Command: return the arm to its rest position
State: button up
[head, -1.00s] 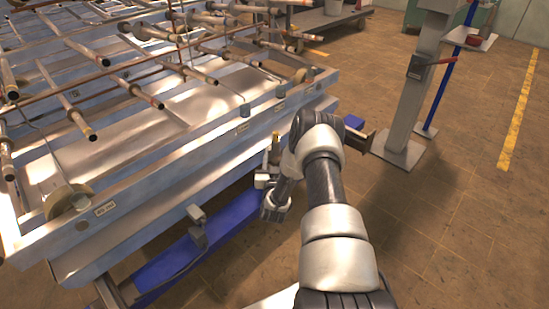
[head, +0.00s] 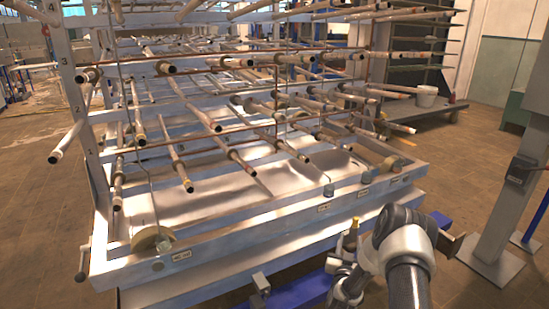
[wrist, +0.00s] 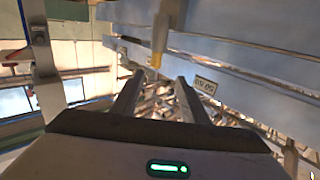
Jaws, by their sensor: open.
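My arm (head: 405,250) enters at the bottom right of the head view, folded beside the front right corner of the metal rack (head: 250,225). My gripper is hard to make out in the head view, where the arm hides part of it. In the wrist view my gripper (wrist: 157,92) shows two dark fingers spread apart, with no object between them. The rack's side and a label plate (wrist: 205,86) show beyond the fingers. A rod with a yellow tip (wrist: 156,60) shows just past the fingertips; I cannot tell whether it touches them.
Several pipes (head: 200,110) stick out from the rack towards me. A blue beam (head: 300,293) runs low at its front. A grey post (head: 500,215) stands at the right. Brown floor is clear at the left.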

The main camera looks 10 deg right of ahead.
jog(key=w+a+r+n+g+y, duration=0.1)
jog(key=w+a+r+n+y, duration=0.2)
jog(key=r, duration=0.5)
jog(key=w+a+r+y, duration=0.15)
jog(key=a+r, duration=0.25)
jog(key=r, duration=0.4)
jog(key=s+a+r+n+g+y, duration=0.1)
jog(key=s+a+r+g, duration=0.1)
jog(key=s+a+r, duration=0.3)
jog(key=s+a+r+n+g+y, duration=0.1)
jog(key=s+a+r, duration=0.15)
jog(key=r, duration=0.55)
jog(key=s+a+r+g, duration=0.2)
jog(key=s+a+r, duration=0.1)
jog(key=s, duration=0.6)
jog(key=s+a+r+g, duration=0.1)
jog(key=s+a+r, duration=0.25)
jog(key=s, duration=0.55)
jog(key=s+a+g+y, duration=0.1)
jog(key=s+a+g, duration=0.15)
jog(key=s, duration=1.65)
notch_tip(320, 180, up, 28)
jog(key=d+p, duration=0.1)
jog(key=p, duration=2.7)
jog(key=shift+g, duration=0.45)
jog(key=shift+f, duration=0.15)
jog(key=shift+c, duration=1.2)
jog(key=shift+d, duration=0.1)
